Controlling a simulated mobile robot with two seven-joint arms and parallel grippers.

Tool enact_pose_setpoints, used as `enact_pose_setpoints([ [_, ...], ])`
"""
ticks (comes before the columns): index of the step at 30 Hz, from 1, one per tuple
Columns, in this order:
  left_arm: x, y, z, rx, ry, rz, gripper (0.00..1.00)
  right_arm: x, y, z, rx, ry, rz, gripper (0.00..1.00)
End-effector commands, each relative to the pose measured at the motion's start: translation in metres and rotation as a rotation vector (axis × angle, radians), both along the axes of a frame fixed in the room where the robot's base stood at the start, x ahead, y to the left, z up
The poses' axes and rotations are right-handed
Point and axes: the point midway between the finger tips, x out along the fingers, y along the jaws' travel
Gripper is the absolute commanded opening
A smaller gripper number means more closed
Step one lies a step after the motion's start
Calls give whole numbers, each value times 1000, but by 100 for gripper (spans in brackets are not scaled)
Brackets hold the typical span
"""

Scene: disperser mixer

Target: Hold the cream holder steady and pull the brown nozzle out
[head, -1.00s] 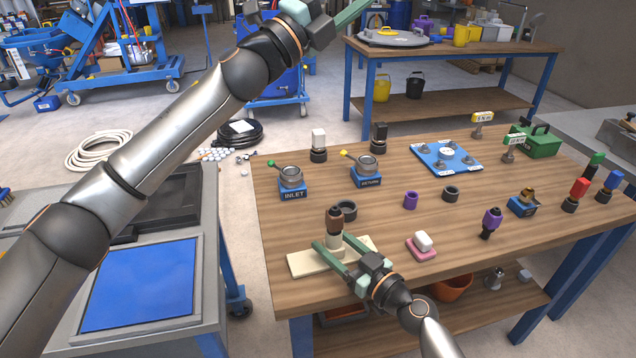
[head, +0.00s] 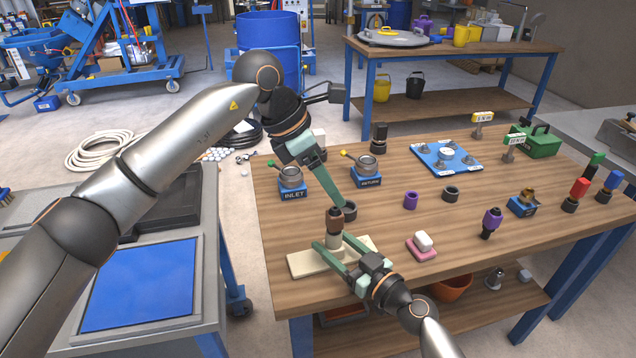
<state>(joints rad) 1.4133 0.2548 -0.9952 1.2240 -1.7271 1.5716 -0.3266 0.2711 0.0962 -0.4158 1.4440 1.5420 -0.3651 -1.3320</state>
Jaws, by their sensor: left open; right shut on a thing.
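The brown nozzle (head: 334,221) stands upright in the cream holder (head: 334,241), whose flat cream base (head: 304,263) rests near the front left of the wooden table. My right gripper (head: 333,245) is shut on the upright part of the cream holder, just below the nozzle. My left gripper (head: 339,203) is open and empty, pointing down just above and behind the nozzle. Its fingers overlap in this view, and it appears apart from the nozzle.
A dark ring (head: 349,209) lies close behind the nozzle, partly behind my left fingers. The INLET block (head: 292,193) and RETURN block (head: 367,182) stand farther back.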

Motion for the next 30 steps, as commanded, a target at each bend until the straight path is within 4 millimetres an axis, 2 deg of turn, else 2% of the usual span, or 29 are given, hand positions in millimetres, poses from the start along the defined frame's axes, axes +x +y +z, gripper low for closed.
enact_pose_setpoints([
  [3, 2, 13, -7, 71, -2, 13, 72, 0, 0, -1, -1, 1, 0, 10],
  [7, 3, 14, -16, 92, 0, 17, 72, 0, 0, -1, -1, 0, 0, 10],
  [21, 14, -17, -93, 89, 1, 17, 72, 0, 0, -1, -1, 0, 0, 10],
  [24, 16, -21, -105, 89, 0, 17, 72, 0, 0, -1, -1, 1, 0, 10],
  [30, 18, -26, -117, 90, -2, 16, 72, 0, 0, -1, -1, 1, 0, 10],
])
